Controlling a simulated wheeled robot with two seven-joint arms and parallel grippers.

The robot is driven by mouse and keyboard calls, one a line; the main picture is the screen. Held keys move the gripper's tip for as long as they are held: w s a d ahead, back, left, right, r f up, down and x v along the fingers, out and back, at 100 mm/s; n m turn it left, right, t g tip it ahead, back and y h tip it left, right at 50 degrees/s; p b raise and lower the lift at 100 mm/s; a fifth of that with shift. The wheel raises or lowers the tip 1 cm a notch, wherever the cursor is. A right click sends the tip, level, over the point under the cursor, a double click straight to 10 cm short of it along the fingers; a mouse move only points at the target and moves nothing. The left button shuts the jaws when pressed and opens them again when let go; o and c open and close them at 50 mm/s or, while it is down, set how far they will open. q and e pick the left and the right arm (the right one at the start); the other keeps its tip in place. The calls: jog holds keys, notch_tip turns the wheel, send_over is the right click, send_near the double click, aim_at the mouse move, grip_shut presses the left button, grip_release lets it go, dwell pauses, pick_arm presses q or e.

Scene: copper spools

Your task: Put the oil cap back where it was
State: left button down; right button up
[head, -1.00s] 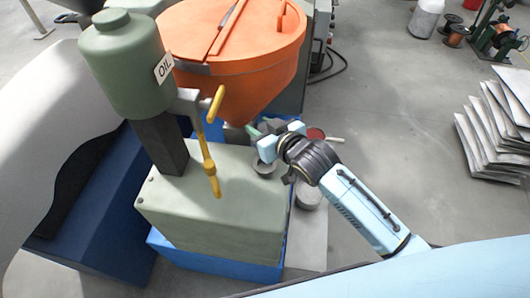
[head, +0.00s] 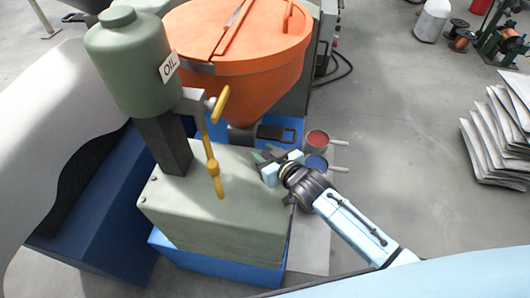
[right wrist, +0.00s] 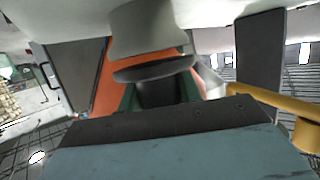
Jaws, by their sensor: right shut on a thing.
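My right gripper (head: 267,163) is low over the right end of the green-grey oil box (head: 215,200), at its top face. It is shut on the oil cap, which the fingers mostly hide in the head view. In the right wrist view a dark round piece (right wrist: 153,72) with a short stem shows just beyond the finger. I cannot tell whether the cap touches the box top, and the spot beneath it is hidden. The green oil tank (head: 133,68) labelled OIL stands on a dark post at the left of the box. My left gripper is not in view.
An orange hopper (head: 240,55) stands behind. Stacked sheets (head: 495,135) lie far right; open floor lies between.

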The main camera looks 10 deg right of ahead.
jog(key=shift+f, duration=0.1)
jog(key=shift+f+b, duration=0.3)
jog(key=shift+f, duration=0.1)
jog(key=o, duration=1)
jog(key=shift+o, duration=0.2)
jog(key=shift+r, duration=0.25)
jog(key=p+v, duration=0.1)
jog(key=v, duration=1.1)
jog(key=shift+r, duration=0.3)
jog(key=shift+d, duration=0.1)
